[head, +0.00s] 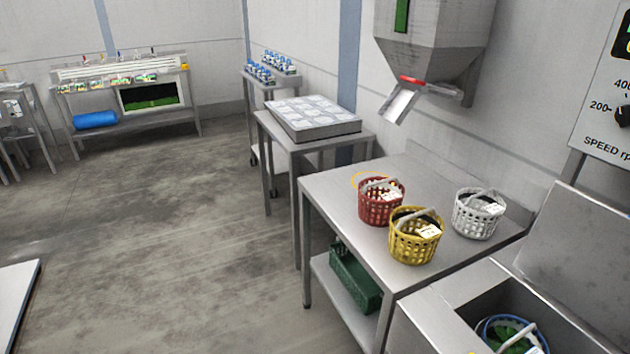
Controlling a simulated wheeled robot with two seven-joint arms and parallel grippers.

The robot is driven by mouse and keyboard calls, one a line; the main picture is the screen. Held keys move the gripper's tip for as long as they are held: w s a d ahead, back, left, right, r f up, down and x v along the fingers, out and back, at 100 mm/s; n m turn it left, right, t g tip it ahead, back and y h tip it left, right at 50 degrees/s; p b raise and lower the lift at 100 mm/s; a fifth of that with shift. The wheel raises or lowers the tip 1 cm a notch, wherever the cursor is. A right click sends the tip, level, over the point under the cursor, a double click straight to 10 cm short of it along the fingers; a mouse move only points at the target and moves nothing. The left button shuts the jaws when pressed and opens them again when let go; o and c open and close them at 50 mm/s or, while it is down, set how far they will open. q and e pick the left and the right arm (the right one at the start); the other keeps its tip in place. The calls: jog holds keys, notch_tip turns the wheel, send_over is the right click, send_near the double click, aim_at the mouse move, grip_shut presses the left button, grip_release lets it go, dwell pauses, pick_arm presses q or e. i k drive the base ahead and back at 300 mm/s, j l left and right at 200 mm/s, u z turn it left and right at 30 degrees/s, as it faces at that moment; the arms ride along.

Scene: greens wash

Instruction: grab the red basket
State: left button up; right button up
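The red basket (380,205) stands upright on the steel table (340,190) at the right of the head view. It has a lattice wall, a raised handle and a white label, and something dark shows inside. The yellow basket (414,244) stands just in front of it and to the right, close to it. Neither of my grippers can be made out in the head view.
A white basket (477,216) stands right of the red one. A steel sink (470,310) with a blue-rimmed basket inside adjoins the table. A green crate (355,278) sits on the lower shelf. A hopper (435,45) hangs behind.

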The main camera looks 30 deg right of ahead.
aim_at(375, 213)
jog(key=i+z, duration=0.2)
jog(key=i, duration=0.3)
jog(key=i+j+z, duration=0.15)
jog(key=i, duration=0.3)
jog(key=i+j+z, duration=0.2)
jog(key=i, duration=0.25)
